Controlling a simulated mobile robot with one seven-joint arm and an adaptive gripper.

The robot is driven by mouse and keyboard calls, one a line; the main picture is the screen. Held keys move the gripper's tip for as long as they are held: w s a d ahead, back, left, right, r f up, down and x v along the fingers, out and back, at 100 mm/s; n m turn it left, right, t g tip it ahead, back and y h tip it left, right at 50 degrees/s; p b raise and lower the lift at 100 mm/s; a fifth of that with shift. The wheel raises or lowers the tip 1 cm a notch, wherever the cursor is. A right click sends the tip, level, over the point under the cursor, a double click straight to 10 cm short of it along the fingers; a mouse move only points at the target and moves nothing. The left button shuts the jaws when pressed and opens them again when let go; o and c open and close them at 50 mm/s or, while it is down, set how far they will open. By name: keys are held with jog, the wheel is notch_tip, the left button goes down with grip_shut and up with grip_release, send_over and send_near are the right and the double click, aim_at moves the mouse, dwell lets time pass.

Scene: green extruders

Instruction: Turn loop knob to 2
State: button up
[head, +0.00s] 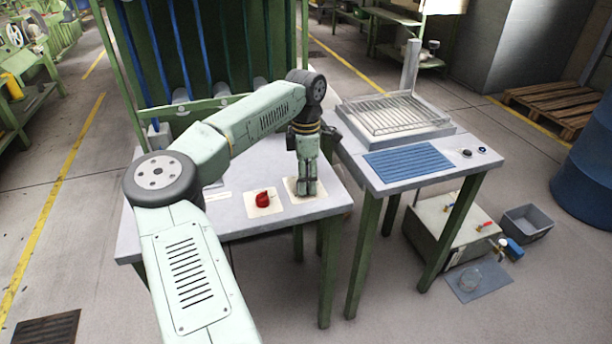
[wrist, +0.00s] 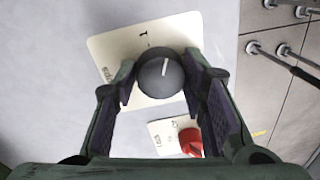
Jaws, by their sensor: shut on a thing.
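The loop knob (wrist: 158,80) is a round dark grey knob with a white pointer line, on a cream plate (wrist: 118,48). In the wrist view its pointer aims up and slightly right; the printed 1 is above it, a little left. A word is partly hidden at the plate's left. No 2 is visible. My gripper (head: 306,191) points down over this plate at the table's front right, hiding the knob in the head view. In the wrist view the fingers are shut on the knob's two sides.
A red knob (head: 263,199) on its own cream plate (head: 274,208) stands just left of my gripper; it also shows in the wrist view (wrist: 190,141). A second table (head: 432,181) with a blue ribbed mat (head: 408,159) and wire rack (head: 400,114) is at right.

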jog(key=m, duration=0.4)
jog(key=shift+r+m+p, duration=0.1)
jog(key=shift+m+p, duration=0.2)
jog(key=shift+p, duration=0.05)
jog(key=m, duration=0.4)
jog(key=shift+s+y, duration=0.1)
jog(key=shift+y, duration=0.2)
jog(key=shift+m, duration=0.4)
jog(key=o, duration=1.2)
jog(key=r, duration=1.2)
jog(key=shift+w+d, duration=0.25)
jog(key=shift+d, duration=0.05)
jog(key=shift+f, duration=0.1)
